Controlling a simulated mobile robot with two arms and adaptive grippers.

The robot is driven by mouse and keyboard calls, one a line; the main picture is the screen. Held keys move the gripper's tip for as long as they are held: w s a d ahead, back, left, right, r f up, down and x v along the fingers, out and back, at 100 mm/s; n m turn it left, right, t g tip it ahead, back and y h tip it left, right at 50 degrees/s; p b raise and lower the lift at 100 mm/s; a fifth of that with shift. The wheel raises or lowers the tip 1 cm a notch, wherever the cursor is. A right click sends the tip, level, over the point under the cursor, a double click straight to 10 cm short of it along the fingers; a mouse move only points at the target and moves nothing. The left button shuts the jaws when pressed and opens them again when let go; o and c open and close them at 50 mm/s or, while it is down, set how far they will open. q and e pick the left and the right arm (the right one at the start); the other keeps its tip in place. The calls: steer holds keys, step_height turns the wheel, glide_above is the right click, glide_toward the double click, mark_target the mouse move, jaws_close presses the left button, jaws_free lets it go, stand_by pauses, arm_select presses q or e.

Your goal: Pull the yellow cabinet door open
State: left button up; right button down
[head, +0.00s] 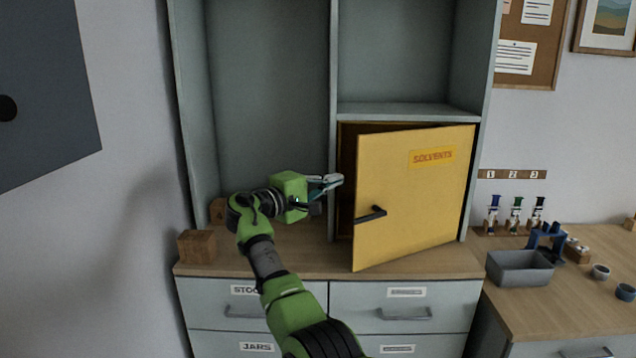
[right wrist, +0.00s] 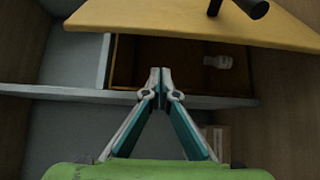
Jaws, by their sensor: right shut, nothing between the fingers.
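The yellow cabinet door (head: 420,190), labelled SOLVENTS, stands partly open. It is hinged on the right, and its left edge swings out toward me. Its black handle (head: 371,213) is near that left edge. My right gripper (head: 338,181) is shut and empty, left of the door's free edge and apart from the handle. In the right wrist view the shut fingertips (right wrist: 160,72) point at the open gap. The door (right wrist: 200,22) and handle (right wrist: 250,8) show at the top there. A small white object (right wrist: 217,62) lies inside the cabinet. My left gripper is not in view.
A grey-green shelf frame (head: 334,90) surrounds the cabinet. A wooden block (head: 197,246) stands on the counter at left. A grey bin (head: 520,268) and several small items stand on the right counter. The tall left compartment (head: 265,90) looks mostly empty.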

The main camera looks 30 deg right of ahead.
steer(key=shift+s+d+p, duration=0.35)
steer(key=shift+s+p, duration=0.1)
steer(key=shift+s, duration=0.45)
steer(key=shift+s+d+p, duration=0.35)
steer(key=shift+s+p, duration=0.1)
steer(key=shift+s, duration=0.4)
